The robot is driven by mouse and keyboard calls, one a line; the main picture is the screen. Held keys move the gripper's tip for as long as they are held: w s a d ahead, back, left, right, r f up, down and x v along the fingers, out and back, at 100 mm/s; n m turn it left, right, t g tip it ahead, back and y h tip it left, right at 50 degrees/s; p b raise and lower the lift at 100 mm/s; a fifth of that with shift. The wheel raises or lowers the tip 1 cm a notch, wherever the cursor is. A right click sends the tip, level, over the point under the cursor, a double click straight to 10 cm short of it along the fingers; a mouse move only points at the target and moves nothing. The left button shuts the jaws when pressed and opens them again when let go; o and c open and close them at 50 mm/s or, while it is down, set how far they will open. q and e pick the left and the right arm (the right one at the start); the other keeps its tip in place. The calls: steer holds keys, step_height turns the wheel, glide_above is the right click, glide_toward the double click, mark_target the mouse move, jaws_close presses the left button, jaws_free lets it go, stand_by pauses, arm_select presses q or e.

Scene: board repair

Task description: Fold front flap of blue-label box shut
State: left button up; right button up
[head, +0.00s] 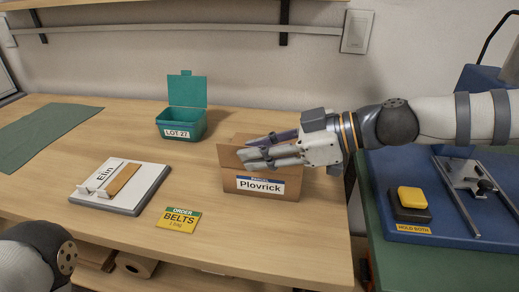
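The blue-label box (231,186) is a brown cardboard box on the wooden table, with a blue-topped white label reading Plovrick (261,187) on its front. A brown flap (229,160) stands up at its left side. My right gripper (246,150) reaches in from the right, its fingers lying across the top of the box and pointing left. The fingers are close together, and I cannot tell whether they are shut or touch the cardboard. They hide much of the box top and the front flap's position. My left gripper is out of view; only part of my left arm shows at lower left.
A teal open-lidded bin (182,125) labelled LOT 27 stands behind left. A clipboard-like board (120,186) and a BELTS order card (178,219) lie on the table (300,235). A blue fixture (450,205) with a yellow button (412,197) is at right.

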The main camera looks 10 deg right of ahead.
jaws_close()
steer(key=shift+w, duration=0.1)
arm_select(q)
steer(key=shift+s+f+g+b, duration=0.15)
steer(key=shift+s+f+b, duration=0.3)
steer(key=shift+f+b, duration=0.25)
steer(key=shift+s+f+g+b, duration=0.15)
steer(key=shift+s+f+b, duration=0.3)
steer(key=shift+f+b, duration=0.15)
arm_select(e)
steer(key=shift+w+d+f+m+g+y, duration=0.1)
steer(key=shift+w+d+m+g+y, duration=0.1)
steer(key=shift+w+m+g, duration=0.45)
steer(key=shift+w+d+f+m+g+y, duration=0.15)
steer(key=shift+w+m+g+y, duration=0.2)
steer(key=shift+m, duration=0.6)
steer(key=shift+w+d+f+m+g+y, duration=0.15)
steer(key=shift+w+m+g, duration=0.2)
steer(key=shift+m+g, duration=0.35)
steer(key=shift+r, duration=0.1)
jaws_free()
